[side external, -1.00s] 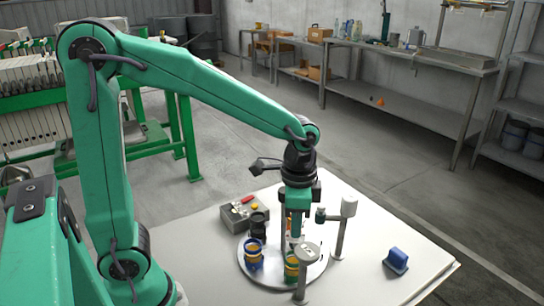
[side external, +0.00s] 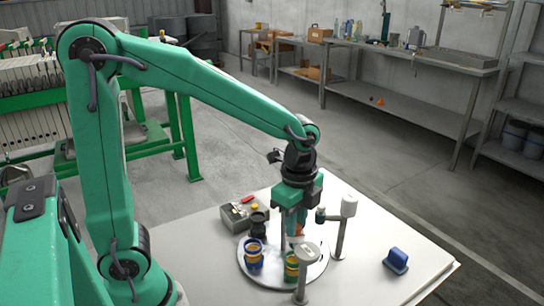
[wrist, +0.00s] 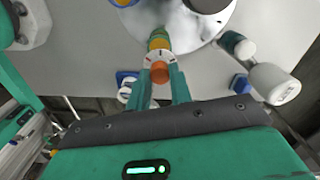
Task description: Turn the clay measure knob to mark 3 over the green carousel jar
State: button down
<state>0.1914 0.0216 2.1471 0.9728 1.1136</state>
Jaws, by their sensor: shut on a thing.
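The clay measure knob (wrist: 160,72) is an orange-brown cylinder in front of a pale dial with small dark and red marks (wrist: 157,58). My gripper (wrist: 163,84) has its two green fingers closed on either side of the knob. In the side view my gripper (side external: 294,234) points down over the carousel, with a sliver of the clay knob (side external: 299,229) showing between the fingers. The green jar (side external: 291,266) stands on the round carousel plate (side external: 272,282), with yellowish contents. The mark at which the knob stands is too small to read.
A blue jar (side external: 253,254) and a black jar (side external: 258,222) share the plate. A grey box (side external: 238,214) and a blue block (side external: 396,261) lie on the table.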

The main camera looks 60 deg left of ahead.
dwell(0.3)
jog(key=c, duration=1.3)
grip_release()
jog(key=shift+o, duration=0.2)
jog(key=shift+r, duration=3.95)
jog(key=s+a+n+t, duration=0.5)
jog(key=s+n, duration=0.5)
jog(key=n, duration=0.5)
jog(key=shift+s+a+r+t, duration=0.25)
jog(key=shift+a+r, duration=0.2)
jog(key=shift+a, duration=0.25)
